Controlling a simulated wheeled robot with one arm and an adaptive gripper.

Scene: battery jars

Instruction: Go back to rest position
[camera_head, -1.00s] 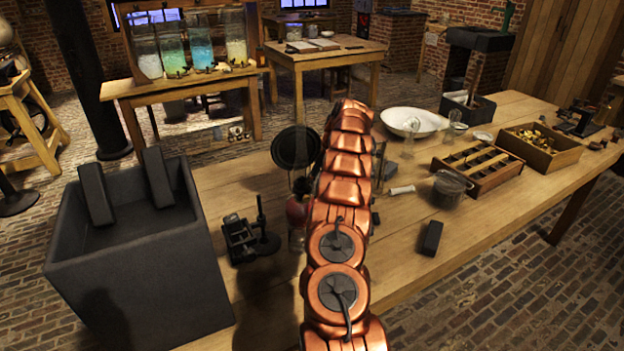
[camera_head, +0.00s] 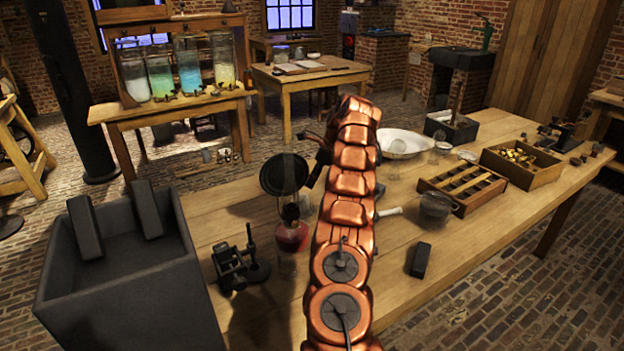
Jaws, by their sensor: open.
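My copper-coloured arm rises over the wooden table (camera_head: 345,295) in the middle of the picture and curves away from the camera. My gripper (camera_head: 316,158) shows as dark parts to the left of the arm's far end, above the table. It is open, and I see nothing held in it. Part of it is hidden behind the arm. Close to its left, in the picture, is a round black disc (camera_head: 284,174), above a glass lamp with red liquid (camera_head: 291,236). I cannot tell how far apart they are in depth.
A dark open bin (camera_head: 130,300) with black blocks stands at left. A small black device (camera_head: 232,268), black block (camera_head: 420,260), white basin (camera_head: 404,143), divided tray (camera_head: 462,187) and wooden box (camera_head: 522,163) are on the table. Coloured jars (camera_head: 187,65) stand behind.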

